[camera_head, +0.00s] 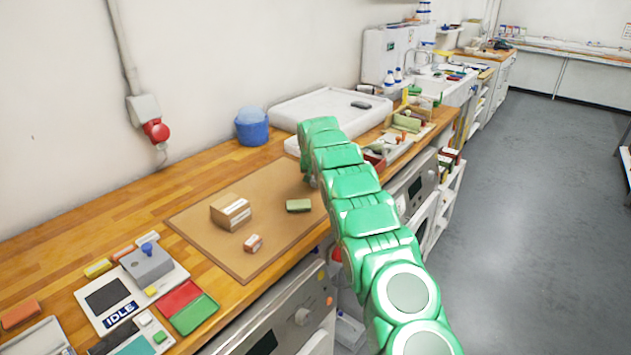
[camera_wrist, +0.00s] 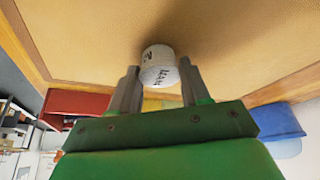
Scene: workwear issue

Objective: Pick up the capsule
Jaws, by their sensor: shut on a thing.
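The capsule (camera_wrist: 158,57) is a small white rounded piece with dark lettering, seen in the wrist view. My gripper (camera_wrist: 158,76) is shut on it, with one grey finger on each side. The capsule is close to the tan mat surface; I cannot tell whether it touches it. In the head view my green arm reaches over the worktop to the right edge of the brown mat (camera_head: 213,242). There the arm hides the gripper's fingers and the capsule.
On the mat are a cardboard box (camera_head: 230,212), a small box (camera_head: 253,243) and a green block (camera_head: 298,205). A blue tub (camera_head: 252,127) and a white tray (camera_head: 290,112) stand behind. A device marked IDLE (camera_head: 121,315) is at the left. The mat's front is clear.

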